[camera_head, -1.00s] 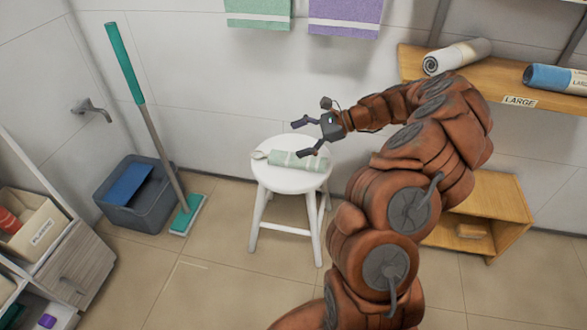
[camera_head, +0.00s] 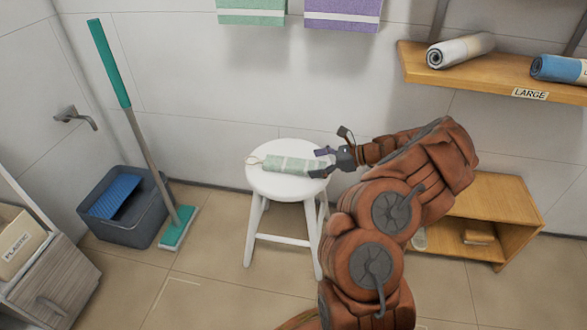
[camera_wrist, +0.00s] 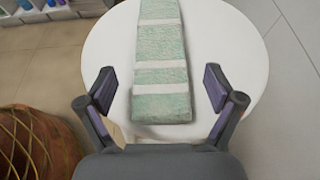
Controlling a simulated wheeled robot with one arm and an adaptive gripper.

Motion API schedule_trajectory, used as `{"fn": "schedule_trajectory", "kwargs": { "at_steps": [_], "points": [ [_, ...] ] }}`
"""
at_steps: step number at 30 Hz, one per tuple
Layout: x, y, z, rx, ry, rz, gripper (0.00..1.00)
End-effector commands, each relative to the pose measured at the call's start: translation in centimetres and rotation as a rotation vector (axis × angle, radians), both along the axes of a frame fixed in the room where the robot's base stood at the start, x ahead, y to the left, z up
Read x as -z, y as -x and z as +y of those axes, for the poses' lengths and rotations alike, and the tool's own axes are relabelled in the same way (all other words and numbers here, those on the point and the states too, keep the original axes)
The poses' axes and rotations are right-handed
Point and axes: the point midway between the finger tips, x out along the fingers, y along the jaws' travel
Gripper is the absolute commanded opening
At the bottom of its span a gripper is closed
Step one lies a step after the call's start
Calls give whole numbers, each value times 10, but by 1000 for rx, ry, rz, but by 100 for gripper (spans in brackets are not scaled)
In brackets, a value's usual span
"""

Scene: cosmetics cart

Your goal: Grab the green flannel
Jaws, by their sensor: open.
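My gripper (camera_head: 322,162) is open at the flannel's right end, with one finger on each side in the picture. The wrist view shows both fingers (camera_wrist: 160,90) apart from the cloth, with a gap on either side.
A green towel (camera_head: 252,10) and a purple towel (camera_head: 343,12) hang on the wall above. A shelf (camera_head: 495,75) at the right holds rolled towels, with a low wooden cabinet (camera_head: 500,205) below. A mop (camera_head: 145,140) and bucket (camera_head: 125,212) stand left of the stool.

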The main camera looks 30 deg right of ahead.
Motion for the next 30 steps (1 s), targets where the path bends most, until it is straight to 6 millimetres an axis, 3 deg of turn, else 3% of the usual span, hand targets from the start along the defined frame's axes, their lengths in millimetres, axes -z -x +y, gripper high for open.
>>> {"fn": "schedule_trajectory", "kwargs": {
  "at_steps": [6, 15, 30],
  "points": [
    [15, -18, 22, -4, 3, 0, 92],
    [14, -22, 26, -2, 3, 0, 92],
    [14, -22, 26, -2, 2, -1, 40]
  ]
}}
